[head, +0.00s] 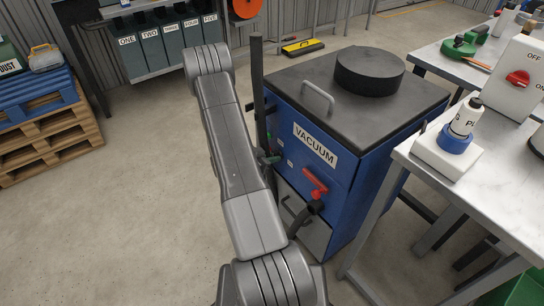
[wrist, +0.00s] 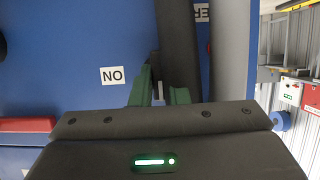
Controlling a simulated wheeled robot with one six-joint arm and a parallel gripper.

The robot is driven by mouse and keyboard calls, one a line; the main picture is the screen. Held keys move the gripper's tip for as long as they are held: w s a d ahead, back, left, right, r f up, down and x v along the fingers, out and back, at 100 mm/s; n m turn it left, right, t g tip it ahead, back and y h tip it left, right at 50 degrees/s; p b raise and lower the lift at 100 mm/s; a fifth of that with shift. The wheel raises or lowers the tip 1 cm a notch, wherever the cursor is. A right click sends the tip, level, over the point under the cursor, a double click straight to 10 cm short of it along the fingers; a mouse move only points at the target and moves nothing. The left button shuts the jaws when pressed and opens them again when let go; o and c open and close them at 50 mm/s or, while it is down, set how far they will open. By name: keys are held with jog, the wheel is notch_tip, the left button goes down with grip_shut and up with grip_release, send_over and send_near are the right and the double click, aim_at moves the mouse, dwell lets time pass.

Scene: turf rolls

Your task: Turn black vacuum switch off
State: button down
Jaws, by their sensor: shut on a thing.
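The blue vacuum cabinet (head: 345,185) stands in the middle of the head view, with a white VACUUM label on its front. My gripper (head: 268,157) is at the left of that front, mostly behind my arm. In the wrist view, the green fingers of my gripper (wrist: 158,92) are shut on the small black vacuum switch (wrist: 154,64), which is largely hidden between them. The ON label (wrist: 112,75) appears upside down to the left of the fingers. A partly hidden OFF label (wrist: 202,12) is at the upper right. The switch's exact angle cannot be told.
A black upright post (head: 258,85) stands close beside my gripper. A red handle (head: 314,183) sticks out from the cabinet front to the right. A white-topped table (head: 500,190) is close on the right. Pallets (head: 45,140) stand at left; the left floor is clear.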

jog(key=c, duration=1.4)
grip_release()
jog(key=p+v, duration=0.1)
jog(key=v, duration=1.2)
jog(key=shift+s+a+r, duration=0.15)
jog(key=shift+s+a, duration=0.05)
jog(key=shift+a, duration=0.15)
jog(key=b+x, duration=0.1)
jog(key=x, duration=1.3)
jog(key=shift+r, duration=0.1)
